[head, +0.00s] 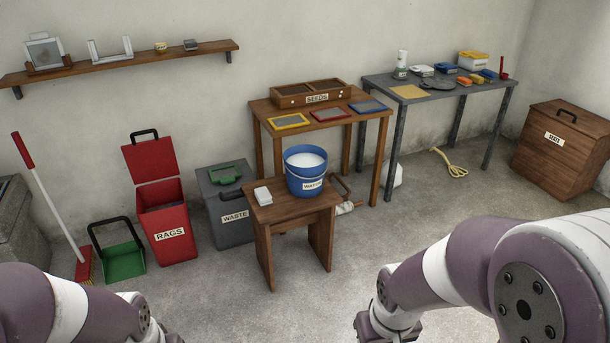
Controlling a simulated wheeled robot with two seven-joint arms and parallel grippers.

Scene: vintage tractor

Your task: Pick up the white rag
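A small white folded cloth, which looks like the white rag (263,196), lies on the left part of the top of a small wooden stool (290,212). It sits to the left of a blue bucket (306,178) labelled WATER, with a narrow gap between them. My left arm shows at the bottom left and my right arm at the bottom right, both well short of the stool. The fingers of both grippers are below the picture's edge, so their state is hidden.
An open red RAGS bin (165,218), a grey WASTE bin (228,207), a green dustpan (120,252) and a broom (52,205) stand left of the stool. A wooden table (318,107) with a SEEDS box is behind it. The floor in front is clear.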

